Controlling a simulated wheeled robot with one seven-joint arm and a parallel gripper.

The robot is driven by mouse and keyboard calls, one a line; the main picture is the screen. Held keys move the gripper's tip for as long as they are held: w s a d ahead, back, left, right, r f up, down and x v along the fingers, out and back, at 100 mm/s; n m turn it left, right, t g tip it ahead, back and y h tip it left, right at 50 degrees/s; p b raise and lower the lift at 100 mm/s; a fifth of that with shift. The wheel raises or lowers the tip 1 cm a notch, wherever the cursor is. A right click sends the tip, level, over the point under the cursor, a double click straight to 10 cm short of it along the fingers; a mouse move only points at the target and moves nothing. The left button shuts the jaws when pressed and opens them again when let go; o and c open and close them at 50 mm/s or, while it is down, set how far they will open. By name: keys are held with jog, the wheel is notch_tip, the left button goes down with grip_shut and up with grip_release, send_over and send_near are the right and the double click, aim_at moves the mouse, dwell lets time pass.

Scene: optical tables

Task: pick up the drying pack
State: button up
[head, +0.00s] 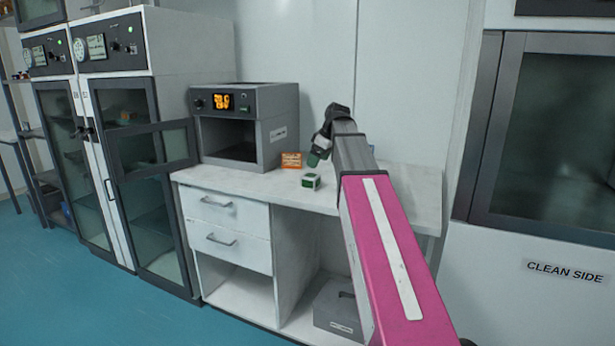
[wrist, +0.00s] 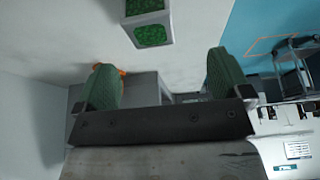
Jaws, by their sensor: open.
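The drying pack is most likely the small white box with green panels (head: 311,181), which stands on the white bench top in the head view. It also shows in the wrist view (wrist: 149,24), at the top, beyond and between the fingertips. My gripper (head: 316,157) is above the bench, just above and close to the box, with its fingers pointing down. In the wrist view my gripper (wrist: 160,80) has its two green fingers wide apart, with nothing between them. The box is apart from both fingers.
An orange labelled card or box (head: 291,160) stands behind the green box. A grey oven with a lit display (head: 243,127) stands at the bench's left. The bench top (head: 400,190) is clear at right.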

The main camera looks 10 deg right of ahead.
aim_at(311, 175)
jog(key=shift+w, duration=0.6)
jog(key=x, duration=0.5)
jog(key=shift+a, duration=0.1)
jog(key=shift+d+x, duration=0.15)
jog(key=shift+x, duration=1.25)
jog(key=shift+d+x, duration=0.1)
jog(key=shift+x, duration=1.3)
jog(key=shift+w, duration=0.1)
jog(key=c, duration=1.1)
